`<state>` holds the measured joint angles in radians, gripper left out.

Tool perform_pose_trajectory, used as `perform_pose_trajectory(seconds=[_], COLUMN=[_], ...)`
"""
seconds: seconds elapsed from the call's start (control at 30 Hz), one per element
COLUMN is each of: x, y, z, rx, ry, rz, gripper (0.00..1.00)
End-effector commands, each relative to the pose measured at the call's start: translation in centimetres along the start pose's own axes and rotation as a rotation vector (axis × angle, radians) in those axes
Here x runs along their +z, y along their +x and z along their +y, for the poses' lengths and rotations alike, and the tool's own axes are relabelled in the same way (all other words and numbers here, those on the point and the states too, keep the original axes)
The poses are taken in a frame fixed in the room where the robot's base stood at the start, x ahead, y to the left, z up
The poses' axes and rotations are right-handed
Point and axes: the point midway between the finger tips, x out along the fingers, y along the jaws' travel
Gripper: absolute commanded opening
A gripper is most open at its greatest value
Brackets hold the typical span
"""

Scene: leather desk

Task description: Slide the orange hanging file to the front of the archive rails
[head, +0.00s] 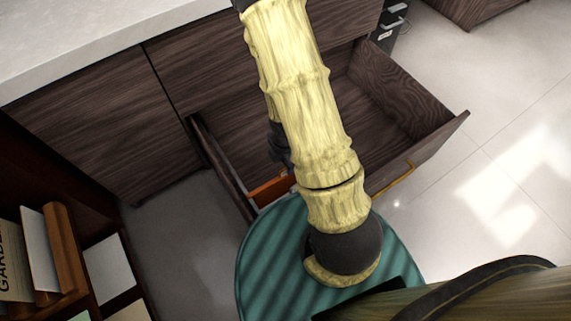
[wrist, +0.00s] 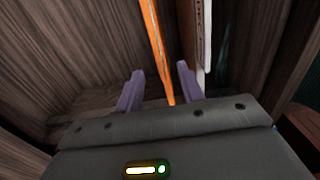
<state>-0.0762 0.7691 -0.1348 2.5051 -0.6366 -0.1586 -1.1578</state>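The orange hanging file (wrist: 156,48) shows edge-on in the wrist view, running from the top edge down between my fingers. In the head view, part of the orange file (head: 272,189) shows inside the open wooden drawer, near its front. My gripper (wrist: 160,72) is open, its two purple fingers on either side of the orange file with gaps showing. In the head view my arm hides most of the gripper and much of the file. I cannot make out the archive rails clearly.
A white file or panel (wrist: 206,36) stands close to the right of the orange file. The drawer's wooden walls (head: 395,95) surround the gripper. A bookshelf (head: 62,255) stands at the lower left, and a pale countertop (head: 80,40) lies above the cabinet.

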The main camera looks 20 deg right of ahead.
Motion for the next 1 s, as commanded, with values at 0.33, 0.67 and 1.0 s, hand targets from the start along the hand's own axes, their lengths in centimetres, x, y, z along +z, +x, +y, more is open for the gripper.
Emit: perform_pose_trajectory(seconds=[0.33, 0.67, 1.0], x=[0.0, 0.0, 0.0], y=[-7.3, -10.4, -10.4], z=[0.1, 0.0, 0.0], rx=[0.003, 0.000, -0.001], ry=[0.001, 0.001, 0.000], rz=[0.000, 0.000, -0.001], gripper=[0.38, 0.38, 0.38])
